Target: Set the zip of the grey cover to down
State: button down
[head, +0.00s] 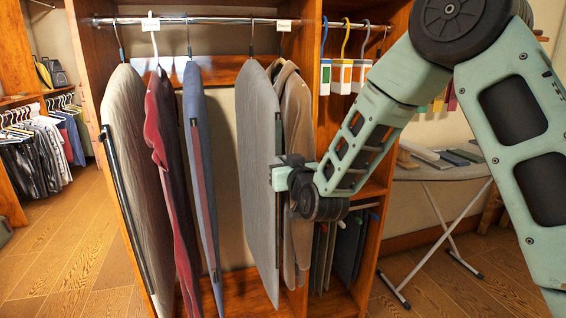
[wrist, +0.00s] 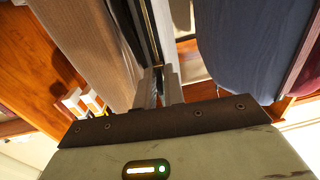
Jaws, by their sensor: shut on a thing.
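The grey cover (head: 252,160) hangs from the rail in the middle of the wardrobe, long and narrow. The zip (wrist: 154,45) shows as a thin dark line with a pale strip running away from the fingertips. The zip's slider cannot be made out in the head view.
A brown coat (head: 296,130) hangs close on the right of the grey cover. On its left hang a blue-grey cover (head: 198,150), a dark red garment (head: 160,120) and a taupe cover (head: 124,130). A wooden upright (head: 314,60) stands behind my wrist.

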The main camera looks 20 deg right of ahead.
notch_tip(320, 180, down, 34)
jog(key=b, duration=2.7)
jog(key=shift+w+a, duration=0.1)
jog(key=shift+r, duration=0.1)
jog(key=c, duration=1.6)
grip_release()
jog(key=p, duration=1.1)
send_near(278, 257)
jog(key=s, duration=0.9)
jog(key=shift+s+d+r+p, duration=0.1)
jog(key=shift+s+d+p, duration=0.15)
jog(key=shift+s, duration=0.25)
jog(key=shift+s+d+p, duration=0.1)
jog(key=shift+s+d, duration=0.1)
jog(key=shift+s, duration=0.3)
jog(key=shift+w+a, duration=0.1)
